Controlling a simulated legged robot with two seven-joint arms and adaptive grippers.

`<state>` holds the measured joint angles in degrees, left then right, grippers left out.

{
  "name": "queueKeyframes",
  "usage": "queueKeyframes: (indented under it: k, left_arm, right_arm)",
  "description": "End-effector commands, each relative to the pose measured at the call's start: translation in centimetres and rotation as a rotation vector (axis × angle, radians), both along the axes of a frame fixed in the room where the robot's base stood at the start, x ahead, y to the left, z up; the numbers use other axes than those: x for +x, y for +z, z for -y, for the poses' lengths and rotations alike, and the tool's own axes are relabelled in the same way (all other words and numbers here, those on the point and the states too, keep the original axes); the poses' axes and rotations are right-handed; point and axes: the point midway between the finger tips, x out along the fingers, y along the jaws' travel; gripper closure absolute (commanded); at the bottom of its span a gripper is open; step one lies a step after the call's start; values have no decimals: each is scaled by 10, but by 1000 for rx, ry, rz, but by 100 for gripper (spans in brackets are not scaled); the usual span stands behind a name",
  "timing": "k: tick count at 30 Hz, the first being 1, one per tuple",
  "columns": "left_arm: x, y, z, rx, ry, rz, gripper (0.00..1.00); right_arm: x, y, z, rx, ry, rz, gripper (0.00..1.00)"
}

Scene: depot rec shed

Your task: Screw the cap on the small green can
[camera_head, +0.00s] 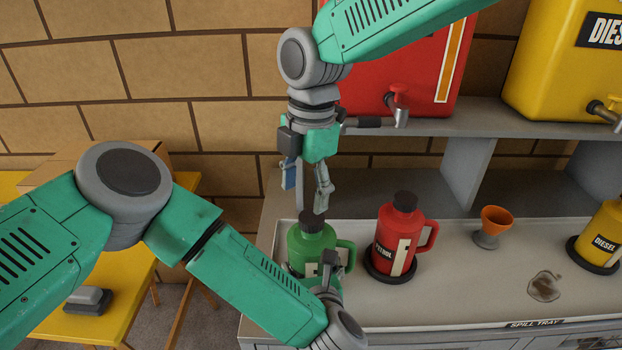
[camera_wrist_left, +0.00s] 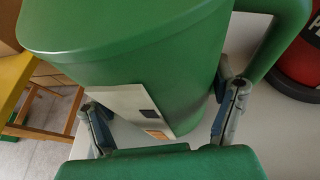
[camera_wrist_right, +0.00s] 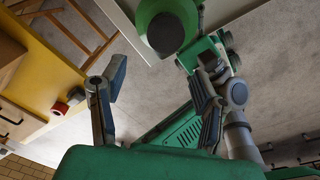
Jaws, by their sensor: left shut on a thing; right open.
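The small green can (camera_head: 303,250) stands upright in the spill tray (camera_head: 455,300), with its handle to the right. A black cap (camera_head: 312,221) sits on its top; I cannot tell how tight it is. My left gripper (camera_head: 329,272) is shut on the can's body, and the left wrist view shows its fingers (camera_wrist_left: 165,112) on either side. My right gripper (camera_head: 306,190) points down, open and empty, just above the cap. In the right wrist view the cap (camera_wrist_right: 166,34) shows beyond the open fingers (camera_wrist_right: 158,95), toward the top.
A red petrol can (camera_head: 390,240) stands close to the right on a black base. Farther right are an orange funnel (camera_head: 495,222), a brown puddle (camera_head: 543,287) and a yellow diesel can (camera_head: 606,232). A shelf (camera_head: 480,118) with red and yellow drums is behind. A yellow table (camera_head: 60,325) is left.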

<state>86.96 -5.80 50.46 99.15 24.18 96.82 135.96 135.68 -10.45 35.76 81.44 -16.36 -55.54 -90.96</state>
Motion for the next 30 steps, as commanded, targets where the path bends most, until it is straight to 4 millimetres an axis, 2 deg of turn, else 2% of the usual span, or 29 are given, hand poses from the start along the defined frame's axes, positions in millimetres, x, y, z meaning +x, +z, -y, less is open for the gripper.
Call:
queueKeyframes:
  k: [6,12,17,26,30]
  left_arm:
    - [0,0,0,-1,-1,-1,100]
    - [0,0,0,0,-1,0,100]
    - [0,0,0,0,0,0,100]
    - [0,0,0,0,0,0,100]
    - [0,0,0,0,0,0,100]
  right_arm:
    - [7,5,5,-37,480,35,44]
    - [11,8,9,-61,744,47,44]
    - [12,10,11,-66,817,48,44]
    - [12,9,10,-67,821,49,44]
    - [11,1,10,-67,820,47,44]
